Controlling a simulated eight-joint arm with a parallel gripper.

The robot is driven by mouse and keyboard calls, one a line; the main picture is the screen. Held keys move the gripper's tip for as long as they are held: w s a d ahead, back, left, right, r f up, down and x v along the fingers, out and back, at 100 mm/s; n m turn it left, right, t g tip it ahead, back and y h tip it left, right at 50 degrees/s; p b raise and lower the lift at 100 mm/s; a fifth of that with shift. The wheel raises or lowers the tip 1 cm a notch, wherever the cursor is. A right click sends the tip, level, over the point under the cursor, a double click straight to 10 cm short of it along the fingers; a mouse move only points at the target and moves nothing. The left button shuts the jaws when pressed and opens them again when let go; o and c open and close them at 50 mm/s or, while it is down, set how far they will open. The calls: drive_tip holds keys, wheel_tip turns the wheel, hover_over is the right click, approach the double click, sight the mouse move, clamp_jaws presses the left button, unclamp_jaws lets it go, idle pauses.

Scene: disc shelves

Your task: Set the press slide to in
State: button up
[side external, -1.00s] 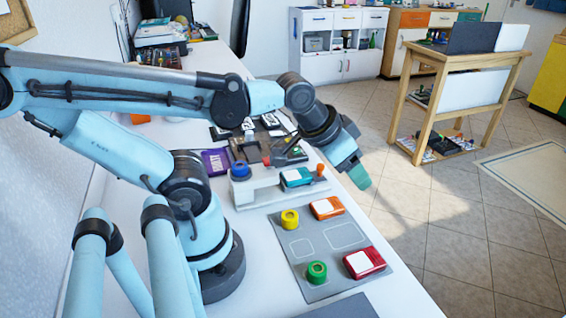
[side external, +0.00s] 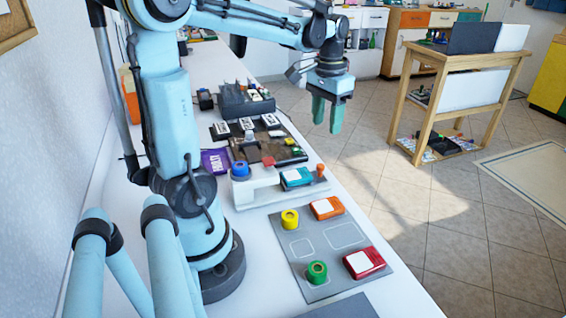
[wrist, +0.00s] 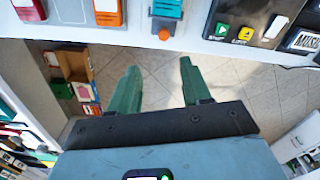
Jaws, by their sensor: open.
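The press stands on the white table as a pale base (side external: 258,196) with a raised arm. The knob also shows in the wrist view (wrist: 164,33), near the table edge. My gripper (side external: 327,127) is open and empty, its green fingers pointing down, apart from the knob. The wrist view shows both fingers (wrist: 156,75) spread over the floor.
A dark panel with buttons (side external: 266,145) and a black rack (side external: 245,104) stand behind. Open floor lies right of the table.

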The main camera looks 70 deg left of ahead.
sight(321, 165)
drive_tip(key=f, duration=0.8)
drive_tip(key=a+f, duration=0.1)
drive_tip(key=f, duration=0.3)
drive_tip(key=shift+f, duration=0.1)
clamp_jaws()
idle(0.4)
